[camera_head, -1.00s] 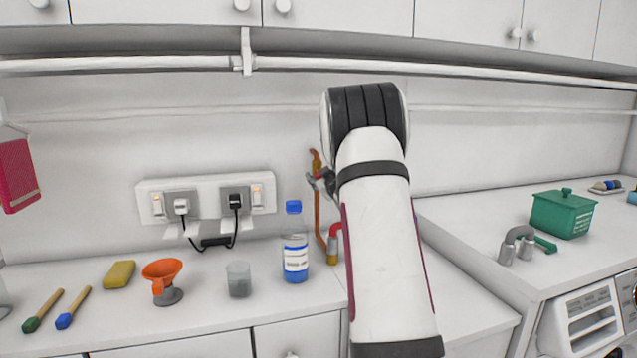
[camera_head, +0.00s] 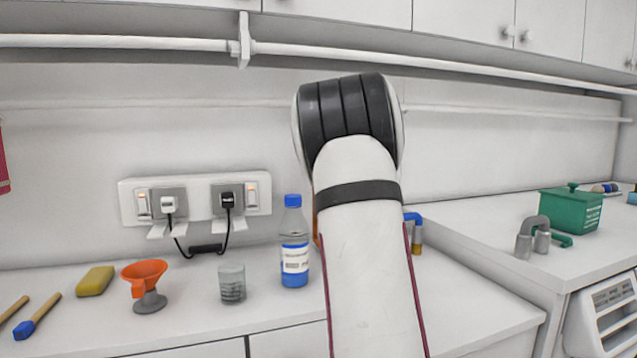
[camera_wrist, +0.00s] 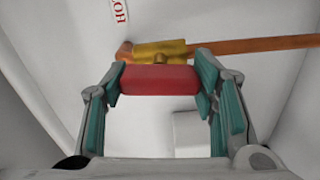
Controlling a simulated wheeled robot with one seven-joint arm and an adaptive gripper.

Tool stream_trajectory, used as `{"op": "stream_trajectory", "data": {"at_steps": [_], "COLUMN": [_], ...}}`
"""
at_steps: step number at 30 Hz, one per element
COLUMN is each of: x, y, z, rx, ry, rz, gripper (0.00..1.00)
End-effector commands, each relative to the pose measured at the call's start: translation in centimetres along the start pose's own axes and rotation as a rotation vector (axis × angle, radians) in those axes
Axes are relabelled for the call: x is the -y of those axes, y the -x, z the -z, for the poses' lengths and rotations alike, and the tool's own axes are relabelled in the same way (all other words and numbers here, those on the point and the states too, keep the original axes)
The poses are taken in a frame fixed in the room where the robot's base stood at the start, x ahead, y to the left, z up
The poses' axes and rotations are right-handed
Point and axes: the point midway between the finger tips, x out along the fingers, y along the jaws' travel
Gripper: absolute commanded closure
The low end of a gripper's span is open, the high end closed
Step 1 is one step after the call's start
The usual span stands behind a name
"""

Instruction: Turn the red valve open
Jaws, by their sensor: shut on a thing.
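The red valve handle (camera_wrist: 158,79) lies between the two teal-padded fingers of my gripper (camera_wrist: 160,85) in the wrist view. The fingers are shut on its two ends. Behind the handle is a brass valve body (camera_wrist: 160,49) on a copper pipe (camera_wrist: 255,45). A label reading "HO" (camera_wrist: 120,10) is partly in view on the wall above it. In the head view my arm hides the gripper and the red handle.
A bottle with a blue cap (camera_head: 294,245) stands close left of my arm. A blue-handled tap (camera_head: 415,225) shows just right of it. A glass (camera_head: 232,283), an orange funnel (camera_head: 145,285) and a sponge (camera_head: 95,281) lie further left. A green box (camera_head: 570,210) stands at right.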

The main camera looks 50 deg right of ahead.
Motion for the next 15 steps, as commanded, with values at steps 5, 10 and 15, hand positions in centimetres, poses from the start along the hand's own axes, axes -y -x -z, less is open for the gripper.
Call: {"op": "stream_trajectory", "data": {"at_steps": [5, 10, 15], "x": [0.25, 0.18, 0.13], "y": [-0.09, -0.06, -0.04], "z": [0.13, 0.09, 0.08], "rx": [-0.002, -0.001, -0.002], "ry": [0.082, 0.126, 0.145], "rz": [0.001, 0.001, 0.002], "gripper": [0.75, 0.75, 0.75]}}
